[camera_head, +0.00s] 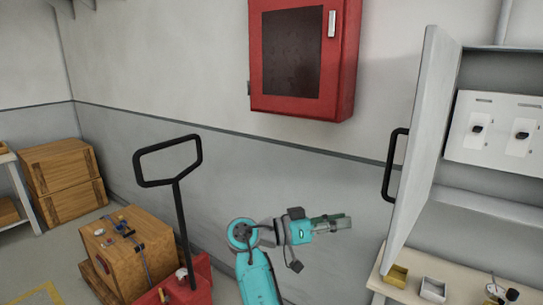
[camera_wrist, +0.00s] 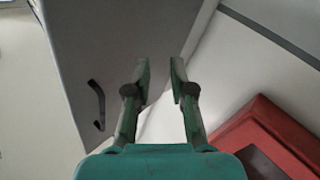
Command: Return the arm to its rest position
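My teal arm (camera_head: 258,275) rises from the bottom middle of the head view. My gripper (camera_head: 345,222) points right in front of the grey wall, left of the open cabinet door. In the wrist view my gripper (camera_wrist: 160,75) has its two green-grey fingers apart with a clear gap between them. Nothing is held between the fingers.
A grey cabinet door (camera_head: 425,140) with a black handle (camera_head: 395,165) stands open at right; two switches (camera_head: 477,129) show inside. Below is a bench (camera_head: 385,288) with small trays. A red wall box (camera_head: 340,60) hangs above. A wooden crate (camera_head: 140,255) and black-handled red cart (camera_head: 185,290) stand left.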

